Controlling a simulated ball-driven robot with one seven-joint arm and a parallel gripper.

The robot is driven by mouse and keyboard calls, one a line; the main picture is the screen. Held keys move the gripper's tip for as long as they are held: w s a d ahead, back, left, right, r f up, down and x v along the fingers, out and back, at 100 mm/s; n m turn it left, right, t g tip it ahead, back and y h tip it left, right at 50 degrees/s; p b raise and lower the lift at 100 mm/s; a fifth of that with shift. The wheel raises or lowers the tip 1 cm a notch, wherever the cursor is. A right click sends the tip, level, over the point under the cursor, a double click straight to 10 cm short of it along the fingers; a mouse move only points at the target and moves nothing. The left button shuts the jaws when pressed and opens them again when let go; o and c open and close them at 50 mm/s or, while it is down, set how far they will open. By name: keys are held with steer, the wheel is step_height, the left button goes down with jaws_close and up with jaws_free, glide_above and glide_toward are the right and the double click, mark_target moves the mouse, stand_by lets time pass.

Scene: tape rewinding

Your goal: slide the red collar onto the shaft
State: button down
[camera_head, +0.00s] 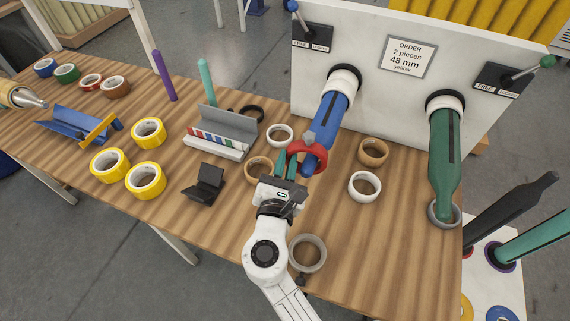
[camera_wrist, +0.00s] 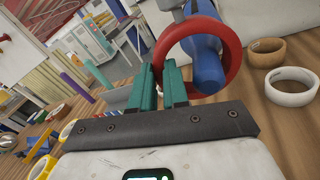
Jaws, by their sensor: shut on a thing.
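The red collar (camera_head: 293,158) is a ring with a small grey knob (camera_head: 308,137) on it. My gripper (camera_head: 290,168), with teal fingers, is shut on the collar's left rim; the wrist view shows its fingers (camera_wrist: 161,82) at that rim. The blue shaft (camera_head: 334,107) slants out and down from the white panel. In the wrist view the red collar (camera_wrist: 233,45) appears around the shaft's rounded free end (camera_wrist: 208,72), tilted and off-centre. The exact contact between collar and shaft cannot be told.
A green shaft (camera_head: 444,150) stands out at the right of the white panel (camera_head: 305,80). Tape rolls lie below: white (camera_head: 365,197), tan (camera_head: 373,141) and grey (camera_head: 322,254). A black stand (camera_head: 204,183) and a grey rack (camera_head: 225,122) are to the left.

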stand_by(0.3)
steer(key=shift+s+d+f+b, duration=0.1)
steer(key=shift+d+f+b, duration=0.15)
steer(key=shift+f+b, duration=0.65)
steer(key=c, duration=1.1)
jaws_free()
steer(key=shift+o, duration=0.2)
steer(key=shift+d+f, duration=0.15)
steer(key=shift+d, duration=0.1)
steer(key=s+a+b, duration=0.1)
steer(key=s+a, duration=0.1)
steer(key=s, duration=0.8)
steer(key=shift+s+a+r, duration=0.2)
steer(key=shift+s+a, duration=0.05)
steer(key=shift+s, duration=0.15)
